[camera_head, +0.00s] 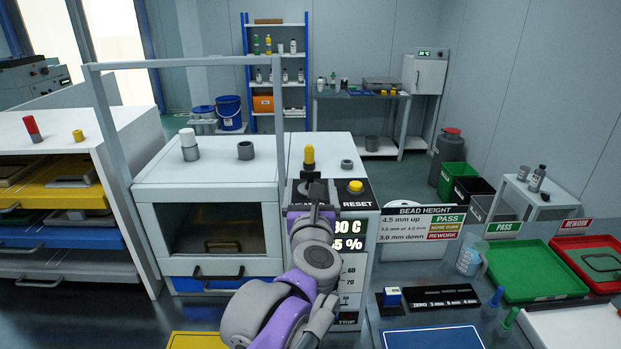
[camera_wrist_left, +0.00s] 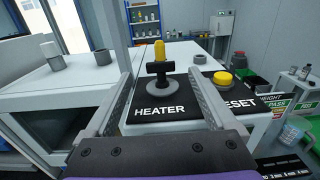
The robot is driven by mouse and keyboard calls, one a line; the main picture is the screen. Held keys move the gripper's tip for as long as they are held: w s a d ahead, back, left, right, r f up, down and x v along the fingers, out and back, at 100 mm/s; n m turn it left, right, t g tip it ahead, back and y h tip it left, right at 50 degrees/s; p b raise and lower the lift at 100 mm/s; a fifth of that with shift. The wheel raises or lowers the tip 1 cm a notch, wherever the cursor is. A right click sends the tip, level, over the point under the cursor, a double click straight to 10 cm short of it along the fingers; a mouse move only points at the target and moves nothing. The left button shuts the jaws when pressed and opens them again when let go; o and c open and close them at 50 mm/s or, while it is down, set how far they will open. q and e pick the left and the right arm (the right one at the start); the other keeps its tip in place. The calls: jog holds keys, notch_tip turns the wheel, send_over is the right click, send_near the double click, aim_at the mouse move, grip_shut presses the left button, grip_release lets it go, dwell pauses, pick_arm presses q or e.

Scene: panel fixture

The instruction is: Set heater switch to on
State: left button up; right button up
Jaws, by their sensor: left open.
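The heater switch (camera_wrist_left: 158,84) shows in the left wrist view as a black handle on a round grey base, above the white word HEATER on a black panel (camera_wrist_left: 135,115). Its black bar lies crosswise in the picture. My left gripper (camera_wrist_left: 161,76) is open, with one finger on each side of the switch and a visible gap on both sides. In the head view my left gripper (camera_head: 317,192) is over the panel and hides most of the switch and label. I cannot tell the on and off marks. My right gripper is not in view.
A yellow-topped piece (camera_head: 309,155) stands just behind the switch. The yellow RESET button (camera_head: 355,187) is close on the right. A grey frame post (camera_head: 115,150) and a white cabinet (camera_head: 215,190) are on the left. Green (camera_head: 530,270) and red trays (camera_head: 590,255) lie far right.

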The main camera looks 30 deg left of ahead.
pick_arm(q)
jog(key=shift+v, duration=1.7)
jog(key=s+d+f+m+g+h, duration=0.15)
jog(key=d+f+m+h, duration=0.55)
jog(key=m, duration=0.8)
jog(key=s+d+f+m+g+h, duration=0.1)
jog(key=s+d+f+m+h, duration=0.3)
jog(key=d+f+m, duration=0.75)
jog(key=s+a+f+m+g+y, duration=0.1)
jog(key=s+a+f+m+g, duration=0.6)
jog(key=s+f+m, duration=0.6)
jog(key=a+m, duration=0.1)
jog(key=m, duration=0.1)
jog(key=shift+a+f+m+y, duration=0.15)
jog(key=shift+f+m+y, duration=0.2)
jog(key=shift+y, duration=0.05)
